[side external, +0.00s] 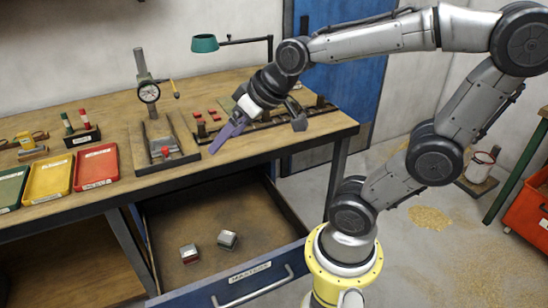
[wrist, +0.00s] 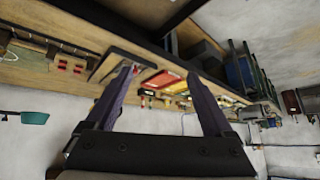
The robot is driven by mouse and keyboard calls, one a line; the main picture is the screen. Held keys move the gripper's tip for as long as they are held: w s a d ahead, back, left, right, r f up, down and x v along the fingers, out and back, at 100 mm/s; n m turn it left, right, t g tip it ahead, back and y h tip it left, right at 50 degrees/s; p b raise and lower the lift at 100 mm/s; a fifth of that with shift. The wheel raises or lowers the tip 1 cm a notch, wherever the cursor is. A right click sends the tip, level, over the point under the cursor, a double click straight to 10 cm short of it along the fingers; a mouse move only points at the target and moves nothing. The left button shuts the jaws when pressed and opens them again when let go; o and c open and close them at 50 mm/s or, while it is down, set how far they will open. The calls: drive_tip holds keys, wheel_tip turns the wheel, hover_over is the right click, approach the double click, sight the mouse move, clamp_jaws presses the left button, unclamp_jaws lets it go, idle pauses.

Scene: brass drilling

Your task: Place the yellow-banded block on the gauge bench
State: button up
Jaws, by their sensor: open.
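My gripper (side external: 256,137) is open and empty above the front right part of the bench, its fingers spread wide. In the wrist view my gripper (wrist: 162,76) also shows nothing between its fingers. Two small grey blocks lie apart in the open drawer: one with a reddish band (side external: 189,253) and another (side external: 227,239) whose band colour I cannot make out. I cannot pick out a yellow-banded block for sure. A dial gauge (side external: 149,92) stands at the back of the bench. A dark plate with a fixture (side external: 172,168) lies in front of it, a red piece on it.
The open drawer (side external: 262,291) marked MASTERS juts out below the bench. Green, yellow (side external: 48,178) and red (side external: 96,168) trays line the left front. Small red pieces and a dark rail (side external: 245,128) lie near my gripper. A teal lamp (side external: 204,43) stands behind.

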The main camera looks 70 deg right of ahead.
drive_tip(key=s+a+f+n+g, duration=0.1)
drive_tip(key=s+a+f+g, duration=0.1)
drive_tip(key=s, duration=0.8)
drive_tip(key=shift+s+a+n, duration=0.2)
drive_tip(key=shift+a+n, duration=0.1)
drive_tip(key=shift+n, duration=0.1)
drive_tip(key=shift+c, duration=0.2)
